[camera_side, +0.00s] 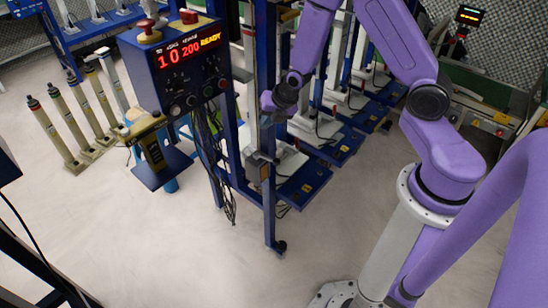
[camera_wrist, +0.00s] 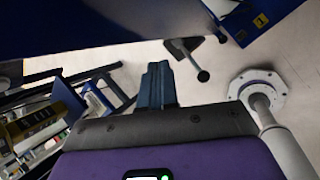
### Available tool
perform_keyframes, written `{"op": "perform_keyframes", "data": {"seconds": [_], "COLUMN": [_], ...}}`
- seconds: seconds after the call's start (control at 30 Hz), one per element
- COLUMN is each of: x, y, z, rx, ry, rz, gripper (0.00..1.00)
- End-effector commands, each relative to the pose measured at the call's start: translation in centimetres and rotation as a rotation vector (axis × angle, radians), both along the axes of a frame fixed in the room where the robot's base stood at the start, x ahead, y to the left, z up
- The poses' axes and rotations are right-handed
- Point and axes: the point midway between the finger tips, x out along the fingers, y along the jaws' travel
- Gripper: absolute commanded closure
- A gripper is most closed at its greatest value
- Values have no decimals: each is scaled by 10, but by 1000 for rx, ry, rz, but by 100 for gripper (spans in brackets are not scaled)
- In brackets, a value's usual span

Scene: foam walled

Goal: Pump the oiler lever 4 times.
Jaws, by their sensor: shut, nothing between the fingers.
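In the wrist view a thin lever with a dark ball knob (camera_wrist: 203,76) reaches down from beneath a blue panel. It looks like the oiler lever. A second dark knob (camera_wrist: 221,38) shows just above and right of it. My gripper (camera_wrist: 157,70) is shut and empty, its fingers together left of the lever's knob; I see a gap between them in the picture. In the side view my purple wrist is beside the blue machine frame (camera_side: 268,215). My fingers and the lever cannot be made out there, and the oiler body is not clear.
A blue control box (camera_side: 185,65) with red digits and yellow "READY" stands left of my wrist, with cables (camera_side: 222,160) hanging below. Several upright cylinders (camera_side: 55,130) stand at left. Blue-based stations (camera_side: 305,185) line up behind the frame. The front floor (camera_side: 190,255) is clear.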

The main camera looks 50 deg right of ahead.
Motion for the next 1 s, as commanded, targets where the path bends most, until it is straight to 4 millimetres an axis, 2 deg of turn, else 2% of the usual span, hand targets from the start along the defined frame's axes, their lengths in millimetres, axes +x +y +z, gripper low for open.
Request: {"op": "perform_keyframes", "data": {"seconds": [0.37, 1.0], "x": [-3, -24], "y": [0, 0], "z": [-7, -75], "rx": [1, 2], "ry": [4, 4], "rz": [-4, -6], "gripper": [100, 100]}}
